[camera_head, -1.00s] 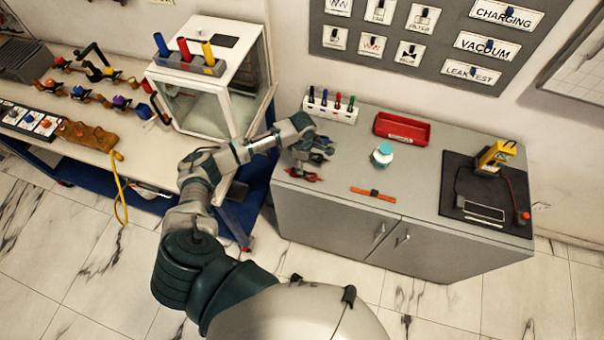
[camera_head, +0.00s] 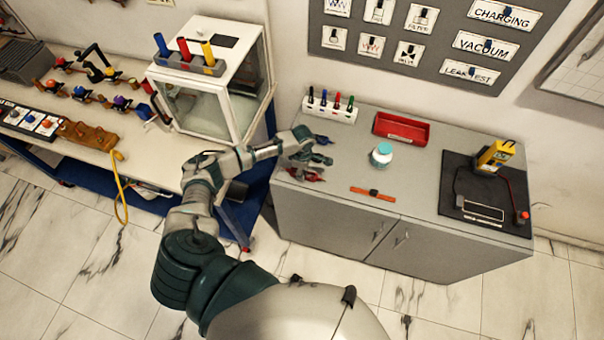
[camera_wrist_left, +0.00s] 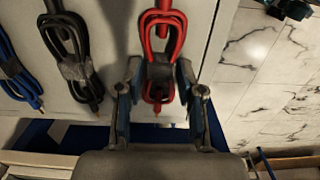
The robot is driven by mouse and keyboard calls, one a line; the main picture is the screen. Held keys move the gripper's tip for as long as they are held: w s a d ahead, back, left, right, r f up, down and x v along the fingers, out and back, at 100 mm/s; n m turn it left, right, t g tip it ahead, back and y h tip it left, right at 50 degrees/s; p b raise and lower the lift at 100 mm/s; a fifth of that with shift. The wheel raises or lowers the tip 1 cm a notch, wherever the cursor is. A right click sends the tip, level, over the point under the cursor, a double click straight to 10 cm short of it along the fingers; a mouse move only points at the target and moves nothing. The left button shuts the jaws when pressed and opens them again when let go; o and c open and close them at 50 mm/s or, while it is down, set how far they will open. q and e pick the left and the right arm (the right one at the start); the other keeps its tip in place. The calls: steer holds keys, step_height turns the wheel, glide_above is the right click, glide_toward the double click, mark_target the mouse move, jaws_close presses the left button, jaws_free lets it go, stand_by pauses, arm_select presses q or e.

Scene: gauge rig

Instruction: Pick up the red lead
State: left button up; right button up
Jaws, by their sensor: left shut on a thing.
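The red lead (camera_head: 309,176) is a coiled, strapped bundle at the left front edge of the grey cabinet top. In the left wrist view it (camera_wrist_left: 163,30) hangs between the two fingers of my left gripper (camera_wrist_left: 160,103). My left gripper (camera_head: 317,160) is shut on it; I cannot tell whether the bundle is clear of the surface. A black lead (camera_wrist_left: 73,68) and a blue lead (camera_wrist_left: 17,68) lie beside it in the wrist view. The blue lead (camera_head: 322,140) also shows behind the gripper in the head view. My right gripper is out of view.
A glass-sided box (camera_head: 205,110) stands left.

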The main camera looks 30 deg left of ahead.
arm_select(q)
steer(key=shift+d+r, duration=0.2)
steer(key=shift+d, duration=0.05)
steer(key=shift+r, duration=0.65)
step_height(320, 180, up, 2)
steer(key=shift+s+a+r, duration=0.1)
steer(key=shift+a, duration=0.05)
steer(key=s+d, duration=0.2)
steer(key=s, duration=0.5)
steer(key=s+d+r, duration=0.1)
steer(key=s+d, duration=0.2)
steer(key=s, duration=0.5)
steer(key=shift+r+p, duration=0.15)
steer(key=shift+p, duration=0.2)
steer(key=shift+w+d, duration=0.1)
